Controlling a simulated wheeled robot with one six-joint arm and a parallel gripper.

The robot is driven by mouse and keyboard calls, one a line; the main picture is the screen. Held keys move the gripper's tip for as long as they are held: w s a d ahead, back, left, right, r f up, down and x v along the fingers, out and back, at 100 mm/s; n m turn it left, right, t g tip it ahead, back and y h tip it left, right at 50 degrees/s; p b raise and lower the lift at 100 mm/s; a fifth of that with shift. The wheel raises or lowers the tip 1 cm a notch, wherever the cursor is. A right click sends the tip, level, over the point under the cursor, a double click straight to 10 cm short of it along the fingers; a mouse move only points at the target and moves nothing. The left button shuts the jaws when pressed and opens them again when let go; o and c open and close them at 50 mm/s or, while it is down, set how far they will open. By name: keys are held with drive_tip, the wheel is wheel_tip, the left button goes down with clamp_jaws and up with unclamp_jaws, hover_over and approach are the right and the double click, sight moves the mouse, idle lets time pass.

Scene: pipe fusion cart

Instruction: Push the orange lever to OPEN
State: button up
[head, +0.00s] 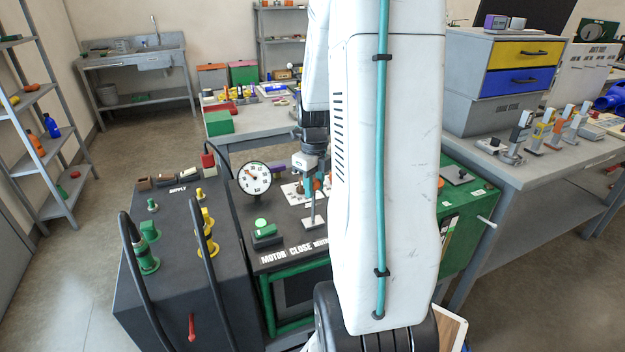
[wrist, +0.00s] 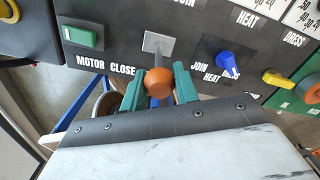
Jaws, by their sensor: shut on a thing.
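The orange lever has a round orange knob (wrist: 158,84) on a grey stem, rising from a light square plate (wrist: 157,43) on the dark panel. My gripper (wrist: 158,88), with teal fingers, is shut on the knob, one finger on each side. In the head view, my gripper (head: 316,176) is at the panel, above the lever's light base plate (head: 313,221). The word CLOSE is readable left of the lever in the wrist view. The word OPEN is not readable in either view.
A green motor switch (wrist: 81,37) is left of the lever; a blue knob (wrist: 228,62) and a yellow knob (wrist: 277,78) are right of it. A round gauge (head: 254,178) stands behind the panel. Black hoses (head: 140,270) rise at the left. My arm hides the cart's middle.

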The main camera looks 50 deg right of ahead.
drive_tip(key=shift+o, duration=0.2)
drive_tip(key=shift+s+d+f, duration=0.25)
drive_tip(key=shift+s+d, duration=0.2)
drive_tip(key=shift+d, duration=0.3)
drive_tip(key=shift+s+d+f, duration=0.2)
drive_tip(key=shift+s+d, duration=0.3)
drive_tip(key=shift+d, duration=0.3)
drive_tip(key=shift+s+d+f, duration=0.25)
drive_tip(key=shift+s+d, duration=0.2)
drive_tip(key=shift+d, duration=0.3)
drive_tip(key=shift+o, duration=0.7)
drive_tip(key=shift+s+d, duration=0.15)
drive_tip(key=shift+d, duration=0.05)
